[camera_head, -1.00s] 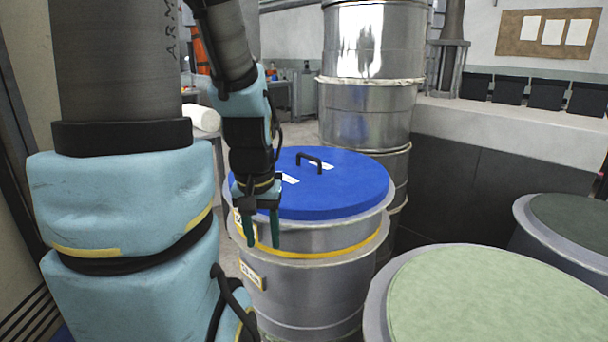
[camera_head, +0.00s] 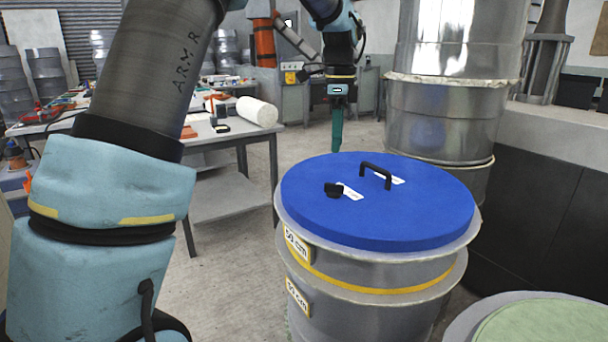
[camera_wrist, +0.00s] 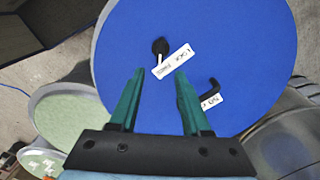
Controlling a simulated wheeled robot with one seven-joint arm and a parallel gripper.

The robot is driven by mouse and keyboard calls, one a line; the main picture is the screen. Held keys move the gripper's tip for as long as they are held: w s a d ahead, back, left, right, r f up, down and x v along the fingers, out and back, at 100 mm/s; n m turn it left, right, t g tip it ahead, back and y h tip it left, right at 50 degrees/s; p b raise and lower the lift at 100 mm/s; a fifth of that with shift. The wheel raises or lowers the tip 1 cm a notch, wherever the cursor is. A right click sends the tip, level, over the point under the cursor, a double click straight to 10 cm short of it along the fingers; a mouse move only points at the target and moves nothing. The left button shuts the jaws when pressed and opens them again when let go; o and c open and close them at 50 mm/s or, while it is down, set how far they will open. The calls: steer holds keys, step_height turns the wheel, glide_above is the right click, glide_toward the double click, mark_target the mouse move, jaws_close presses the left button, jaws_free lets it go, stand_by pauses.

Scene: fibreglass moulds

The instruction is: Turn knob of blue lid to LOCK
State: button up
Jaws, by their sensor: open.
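The blue lid (camera_head: 400,215) lies flat on top of a metal drum in the head view and fills much of the wrist view (camera_wrist: 225,45). Its small black knob (camera_head: 333,190) sits left of a white label (camera_head: 350,192), and in the wrist view the knob (camera_wrist: 160,46) is at the end of a label reading LOCK and another word. A black handle (camera_head: 376,172) stands farther right on the lid. My gripper (camera_head: 337,148) points down at the lid's far left edge, apart from the knob. In the wrist view its green fingers (camera_wrist: 160,75) are spread and empty.
The drum (camera_head: 380,275) has a yellow band and labels. Tall stacked metal drums (camera_head: 435,125) stand close behind it to the right. A green-topped drum (camera_head: 545,325) is front right. A workbench (camera_head: 215,135) with a white roll (camera_head: 257,111) is left.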

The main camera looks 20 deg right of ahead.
mark_target(334, 184)
step_height(334, 184, down, 11)
steer(key=shift+w+r+p, duration=0.1)
steer(key=shift+r+p, duration=0.1)
steer(key=shift+p, duration=0.45)
jaws_close()
stand_by(0.4)
